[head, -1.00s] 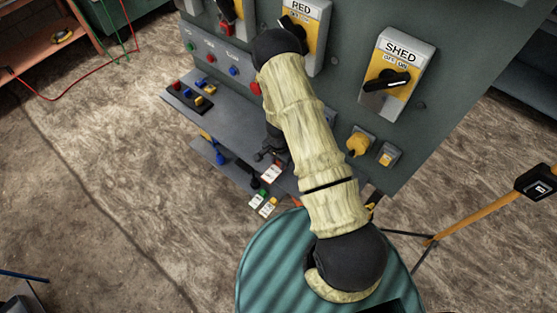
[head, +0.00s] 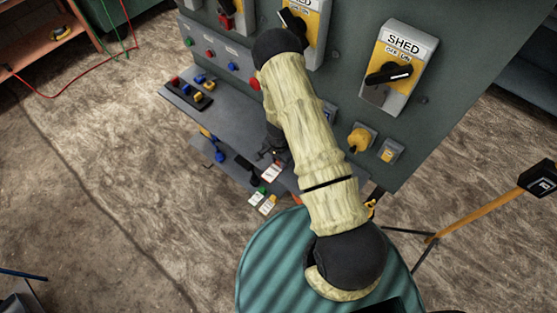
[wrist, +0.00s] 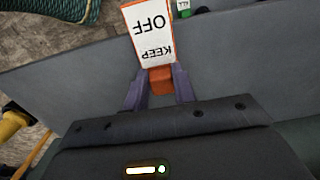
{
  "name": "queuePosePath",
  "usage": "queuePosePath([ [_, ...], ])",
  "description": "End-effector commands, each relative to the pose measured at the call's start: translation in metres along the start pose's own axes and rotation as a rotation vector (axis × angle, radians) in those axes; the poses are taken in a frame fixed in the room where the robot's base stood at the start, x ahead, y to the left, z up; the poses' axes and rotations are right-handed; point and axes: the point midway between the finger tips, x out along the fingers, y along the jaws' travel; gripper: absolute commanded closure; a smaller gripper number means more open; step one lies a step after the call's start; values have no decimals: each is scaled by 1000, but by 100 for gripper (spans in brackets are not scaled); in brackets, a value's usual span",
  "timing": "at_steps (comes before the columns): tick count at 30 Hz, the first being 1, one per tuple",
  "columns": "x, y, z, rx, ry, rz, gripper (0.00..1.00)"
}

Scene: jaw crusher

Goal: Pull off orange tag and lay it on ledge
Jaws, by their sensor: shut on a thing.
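The orange tag (wrist: 160,80) has an orange grip block and a white plate reading KEEP OFF, upside down in the wrist view. My gripper (wrist: 159,88) is shut on the block, with one finger on each side. The plate points away from the gripper. In the head view my gripper (head: 276,157) is dark and partly hidden by my arm, with the white plate (head: 271,173) just below it. The grey ledge (head: 228,124) runs along the panel's foot, and its surface (wrist: 235,55) lies behind the tag in the wrist view. I cannot tell whether they touch.
The panel carries a SHED switch (head: 399,68) and a yellow knob (head: 359,140). Coloured plugs (head: 201,88) stand on the ledge's left part. A lower shelf (head: 203,146) holds blue plugs, with white tags (head: 262,202) near its right end. A green ribbed drum top (head: 265,265) is in front.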

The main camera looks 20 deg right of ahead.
Motion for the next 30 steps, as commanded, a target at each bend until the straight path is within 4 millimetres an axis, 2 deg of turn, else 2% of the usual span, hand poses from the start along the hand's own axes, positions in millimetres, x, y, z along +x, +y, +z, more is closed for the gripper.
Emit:
queuePosePath([
  [8, 5, 0, 0, 0, 0, 0, 95],
  [9, 4, 0, 0, 0, 0, 0, 66],
  [12, 4, 0, 0, 0, 0, 0, 48],
  [23, 2, 0, 0, 0, 0, -1, 48],
  [30, -22, -1, 0, -2, 2, -2, 48],
])
